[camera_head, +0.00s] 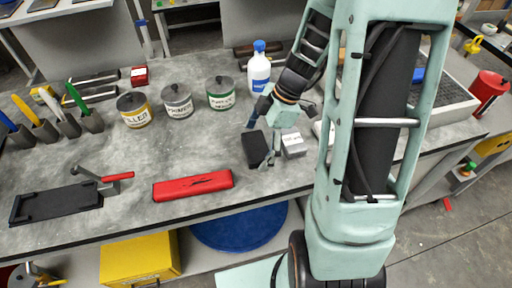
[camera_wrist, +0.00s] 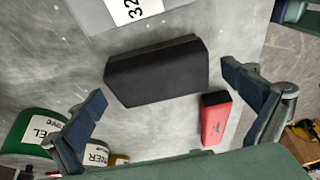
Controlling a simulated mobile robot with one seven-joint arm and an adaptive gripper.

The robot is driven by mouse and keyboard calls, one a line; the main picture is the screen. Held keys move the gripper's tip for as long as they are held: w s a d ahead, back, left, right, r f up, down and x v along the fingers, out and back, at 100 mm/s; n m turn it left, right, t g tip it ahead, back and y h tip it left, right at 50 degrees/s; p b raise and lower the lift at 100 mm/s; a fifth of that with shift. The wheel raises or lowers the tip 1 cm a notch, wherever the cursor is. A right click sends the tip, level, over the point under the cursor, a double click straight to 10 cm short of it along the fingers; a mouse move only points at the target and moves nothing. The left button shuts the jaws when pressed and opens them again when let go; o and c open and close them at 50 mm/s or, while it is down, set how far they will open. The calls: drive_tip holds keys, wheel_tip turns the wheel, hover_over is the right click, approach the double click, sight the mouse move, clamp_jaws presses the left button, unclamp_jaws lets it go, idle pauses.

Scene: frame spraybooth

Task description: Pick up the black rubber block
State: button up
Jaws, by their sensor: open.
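The black rubber block (camera_head: 257,149) lies on the grey worktop, right of the long red case. In the wrist view the block (camera_wrist: 157,71) is a dark, long piece ahead of my gripper, roughly between the lines of its two fingers. My gripper (camera_wrist: 165,98) is open and empty, with its fingers spread wide and apart from the block. In the head view my gripper (camera_head: 278,124) is just above and behind the block, and its fingers are partly hidden by its own body.
A light grey box (camera_head: 293,145) marked 32 sits close beside the block, also seen in the wrist view (camera_wrist: 108,14). The red case (camera_head: 193,186) lies to the left. Labelled tins (camera_head: 177,101) and a blue-capped bottle (camera_head: 259,70) stand behind. The worktop's middle is clear.

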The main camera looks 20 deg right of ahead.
sight(252, 146)
drive_tip(key=c, duration=1.4)
drive_tip(key=shift+r, duration=0.15)
drive_tip(key=shift+r, duration=0.3)
wheel_tip(252, 146, up, 2)
drive_tip(key=shift+r+p, duration=0.1)
drive_tip(key=shift+p, duration=0.3)
drive_tip(key=s+d+r+p, duration=0.1)
drive_tip(key=r, duration=0.1)
drive_tip(key=s+r, duration=0.2)
drive_tip(key=s+d+r+p, duration=0.1)
drive_tip(key=r, duration=0.2)
drive_tip(key=shift+s+d+p, duration=0.3)
drive_tip(key=shift+d+p, duration=0.05)
drive_tip(key=s+d+r, duration=0.3)
drive_tip(key=s+d, duration=0.1)
drive_tip(key=s, duration=0.3)
drive_tip(key=shift+s, duration=0.35)
drive_tip(key=shift+d, duration=0.1)
